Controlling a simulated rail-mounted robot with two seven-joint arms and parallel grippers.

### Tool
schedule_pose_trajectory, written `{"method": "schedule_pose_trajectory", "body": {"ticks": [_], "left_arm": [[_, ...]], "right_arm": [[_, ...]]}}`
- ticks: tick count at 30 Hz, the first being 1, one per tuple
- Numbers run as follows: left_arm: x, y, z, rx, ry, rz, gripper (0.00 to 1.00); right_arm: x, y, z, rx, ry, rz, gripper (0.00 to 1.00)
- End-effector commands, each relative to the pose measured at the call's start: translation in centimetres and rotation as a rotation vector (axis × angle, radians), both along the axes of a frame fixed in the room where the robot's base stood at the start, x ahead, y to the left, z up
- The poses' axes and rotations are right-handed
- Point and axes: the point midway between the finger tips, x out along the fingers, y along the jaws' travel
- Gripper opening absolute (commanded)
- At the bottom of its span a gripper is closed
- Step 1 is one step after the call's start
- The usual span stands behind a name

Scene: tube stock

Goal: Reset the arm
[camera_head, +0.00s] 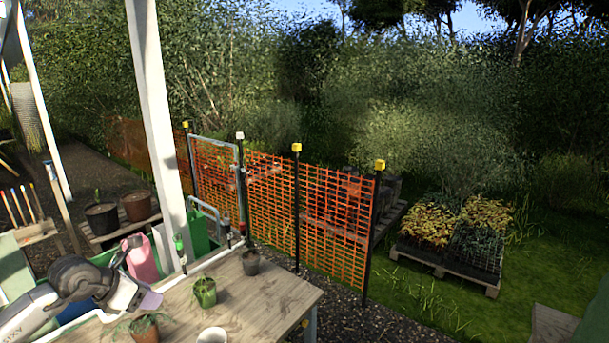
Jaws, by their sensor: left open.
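My left arm comes in at the lower left, over the left end of the wooden table (265,298). My left gripper (148,300) is at the end of it, open, above the table's left part. It is small and partly turned away, and I see nothing held in it. A terracotta pot with a plant (145,332) stands just below and in front of it. A green pot with a small plant (205,293) stands to its right. My right gripper is not in view.
A dark pot (251,263) stands near the table's back edge, and a white pot (212,336) at the front. A pink container (142,260) is behind my arm. A white post (160,110) rises behind the table. Orange mesh fencing (335,215) runs beyond. The table's right part is clear.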

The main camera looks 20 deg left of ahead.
Motion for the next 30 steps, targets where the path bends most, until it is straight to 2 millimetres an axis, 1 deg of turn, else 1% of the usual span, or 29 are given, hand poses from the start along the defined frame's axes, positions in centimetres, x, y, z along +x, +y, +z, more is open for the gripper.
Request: {"method": "schedule_pose_trajectory", "body": {"ticks": [1, 4, 5, 6, 8, 9, 11, 12, 14, 15, 17, 18, 20, 21, 23, 24, 26, 27, 29, 30], "left_arm": [[1.0, -1.1, 1.4, -0.071, -0.094, 0.000, 0.45], [2.6, -3.5, 4.9, -0.237, -0.284, 0.007, 0.45], [2.9, -4.1, 6.1, -0.289, -0.341, 0.012, 0.45], [3.2, -4.8, 7.9, -0.362, -0.415, 0.018, 0.45], [3.5, -5.8, 10.6, -0.475, -0.525, 0.034, 0.45], [3.5, -6.2, 12.5, -0.551, -0.596, 0.047, 0.45], [3.3, -6.7, 15.4, -0.671, -0.699, 0.073, 0.45], [3.0, -6.9, 17.2, -0.756, -0.764, 0.092, 0.45], [2.5, -7.2, 19.9, -0.888, -0.854, 0.126, 0.45], [2.0, -7.3, 21.5, -0.980, -0.910, 0.152, 0.45], [1.2, -7.2, 23.8, -1.120, -0.984, 0.199, 0.45], [0.7, -7.1, 25.1, -1.218, -1.027, 0.234, 0.45], [-0.2, -6.9, 26.5, -1.367, -1.076, 0.300, 0.45], [-0.6, -6.7, 26.9, -1.467, -1.097, 0.354, 0.45], [-1.3, -6.4, 26.9, -1.613, -1.111, 0.450, 0.45], [-1.6, -6.3, 26.4, -1.707, -1.105, 0.527, 0.45], [-2.0, -6.3, 24.9, -1.839, -1.075, 0.660, 0.45], [-2.2, -6.5, 23.4, -1.918, -1.038, 0.763, 0.45], [-2.6, -7.1, 20.3, -2.023, -0.958, 0.941, 0.45], [-2.9, -7.8, 17.7, -2.077, -0.884, 1.074, 0.45]], "right_arm": [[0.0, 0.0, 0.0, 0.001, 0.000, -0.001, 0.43], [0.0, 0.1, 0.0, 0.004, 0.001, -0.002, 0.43], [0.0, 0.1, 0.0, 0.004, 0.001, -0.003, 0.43], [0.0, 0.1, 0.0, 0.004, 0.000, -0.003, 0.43], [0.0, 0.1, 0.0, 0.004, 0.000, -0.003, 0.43], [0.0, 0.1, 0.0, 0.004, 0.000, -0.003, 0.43], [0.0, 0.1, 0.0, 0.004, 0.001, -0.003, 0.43], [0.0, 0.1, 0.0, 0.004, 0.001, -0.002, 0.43], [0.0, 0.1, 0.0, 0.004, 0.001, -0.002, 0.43], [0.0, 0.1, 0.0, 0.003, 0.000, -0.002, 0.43], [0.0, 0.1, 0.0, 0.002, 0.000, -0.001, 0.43], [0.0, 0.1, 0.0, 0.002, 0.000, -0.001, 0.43], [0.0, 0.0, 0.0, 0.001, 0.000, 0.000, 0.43], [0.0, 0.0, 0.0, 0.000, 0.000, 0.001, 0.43], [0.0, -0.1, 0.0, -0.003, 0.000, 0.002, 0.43], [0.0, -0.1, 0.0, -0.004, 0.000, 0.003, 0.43], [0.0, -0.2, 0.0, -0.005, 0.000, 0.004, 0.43], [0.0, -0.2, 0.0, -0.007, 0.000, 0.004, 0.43], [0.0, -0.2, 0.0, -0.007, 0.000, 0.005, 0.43], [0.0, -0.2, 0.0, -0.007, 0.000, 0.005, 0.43]]}}
